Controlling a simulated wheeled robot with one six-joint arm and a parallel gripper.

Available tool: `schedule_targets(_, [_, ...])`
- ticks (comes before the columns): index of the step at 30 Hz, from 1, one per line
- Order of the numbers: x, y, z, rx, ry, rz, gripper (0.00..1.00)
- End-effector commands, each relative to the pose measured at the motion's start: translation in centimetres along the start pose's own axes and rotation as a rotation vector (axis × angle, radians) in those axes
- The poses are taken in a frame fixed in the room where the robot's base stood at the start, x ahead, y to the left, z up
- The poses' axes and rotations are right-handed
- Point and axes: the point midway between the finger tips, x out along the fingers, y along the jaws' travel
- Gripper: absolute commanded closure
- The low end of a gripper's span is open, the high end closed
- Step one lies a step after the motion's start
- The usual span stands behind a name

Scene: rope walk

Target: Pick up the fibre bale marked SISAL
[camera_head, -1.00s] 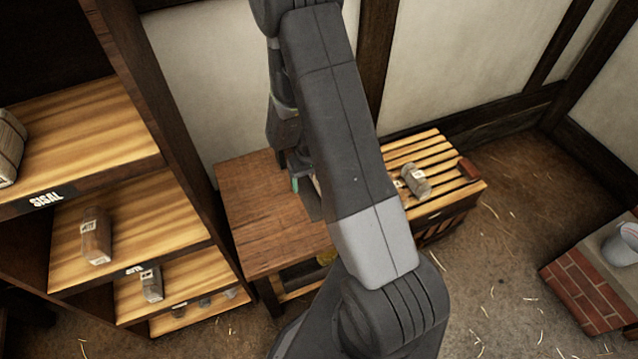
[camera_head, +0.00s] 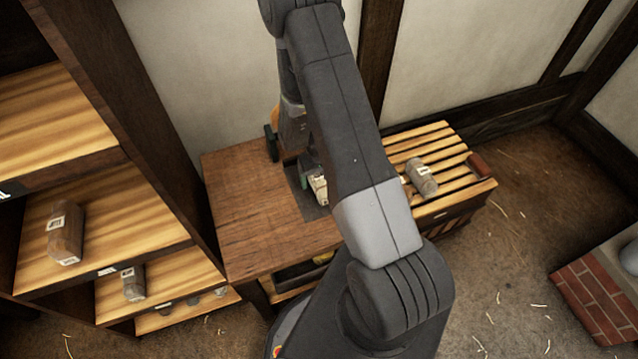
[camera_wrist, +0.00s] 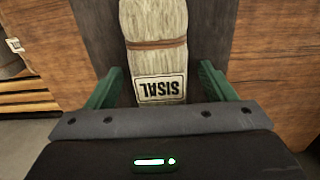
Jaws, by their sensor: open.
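The bale marked SISAL (camera_wrist: 155,50) is a pale fibre bundle with a brown band and a label that appears upside down in the wrist view. It lies on a dark mat (camera_wrist: 97,30) on the wooden bench (camera_head: 245,205). In the head view a small part of the bale (camera_head: 318,188) shows beside my arm, which hides the rest. My gripper (camera_wrist: 160,85) is open, its green fingers on either side of the bale's labelled end. I cannot tell whether the fingers touch it.
A shelf (camera_head: 120,245) at the left holds several other bales, one being a brown bale (camera_head: 66,233). A slatted crate (camera_head: 455,190) with a grey bale (camera_head: 421,178) on top stands right of the bench. A brick block (camera_head: 600,300) is at the far right.

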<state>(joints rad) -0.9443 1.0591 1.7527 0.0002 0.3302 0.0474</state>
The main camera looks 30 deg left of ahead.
Motion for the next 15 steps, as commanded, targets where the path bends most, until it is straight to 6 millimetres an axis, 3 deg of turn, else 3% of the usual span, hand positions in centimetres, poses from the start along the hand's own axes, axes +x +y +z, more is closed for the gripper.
schedule_targets(2, [1.34,0.0,0.05,0.0,-0.002,0.0,0.24])
schedule_targets(9, [1.32,0.0,-0.01,0.0,0.001,0.0,0.24])
schedule_targets(15, [1.31,0.0,-0.01,0.0,0.0,0.0,0.61])
